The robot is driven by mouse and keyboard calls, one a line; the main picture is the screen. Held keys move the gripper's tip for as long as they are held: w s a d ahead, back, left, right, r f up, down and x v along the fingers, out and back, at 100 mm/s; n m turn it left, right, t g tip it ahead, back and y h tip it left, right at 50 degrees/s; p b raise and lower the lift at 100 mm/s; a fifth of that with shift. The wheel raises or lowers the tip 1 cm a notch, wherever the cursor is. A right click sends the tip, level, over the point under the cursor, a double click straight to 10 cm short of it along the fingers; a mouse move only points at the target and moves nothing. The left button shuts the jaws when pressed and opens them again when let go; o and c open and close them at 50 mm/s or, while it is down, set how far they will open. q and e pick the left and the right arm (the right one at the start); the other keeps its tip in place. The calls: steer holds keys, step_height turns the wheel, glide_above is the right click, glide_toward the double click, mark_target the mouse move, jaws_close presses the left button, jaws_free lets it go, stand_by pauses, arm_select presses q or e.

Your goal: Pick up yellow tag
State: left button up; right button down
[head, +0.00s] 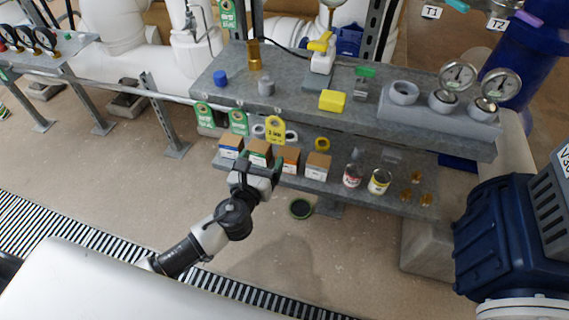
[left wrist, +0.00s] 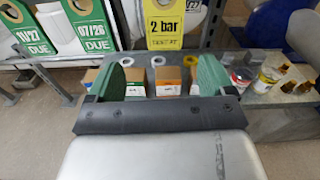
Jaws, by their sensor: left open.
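The yellow tag (head: 275,129) hangs upright at the front edge of the upper grey shelf. In the left wrist view the yellow tag (left wrist: 164,24) reads "2 bar", and its top is cut off by the frame. My left gripper (head: 257,170) is in front of the lower shelf, below the tag and apart from it. In the left wrist view the gripper's two green-padded fingers (left wrist: 160,78) are spread wide with nothing held between them. The tag appears above and beyond the gap between them. My right gripper is in neither view.
Green tags (head: 239,121) hang left of the yellow one. Small boxes (head: 288,158) and cans (head: 352,175) stand on the lower shelf (head: 400,207), close behind my gripper. The upper shelf (head: 300,100) holds a yellow block (head: 332,101) and gauges (head: 458,77). Floor in front is mostly clear.

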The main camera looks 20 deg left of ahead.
mark_target(275, 133)
arm_select(q)
steer(key=shift+m, duration=0.4)
steer(key=w, duration=0.2)
steer(key=w+r, duration=0.1)
steer(key=w, duration=0.2)
steer(key=shift+d+r, duration=0.1)
steer(key=shift+r, duration=0.05)
steer(key=shift+w+d+r, duration=0.1)
steer(key=shift+w, duration=0.45)
steer(key=w, duration=0.3)
steer(key=shift+w+d, duration=0.25)
steer(key=shift+w, duration=0.55)
steer(key=c, duration=0.9)
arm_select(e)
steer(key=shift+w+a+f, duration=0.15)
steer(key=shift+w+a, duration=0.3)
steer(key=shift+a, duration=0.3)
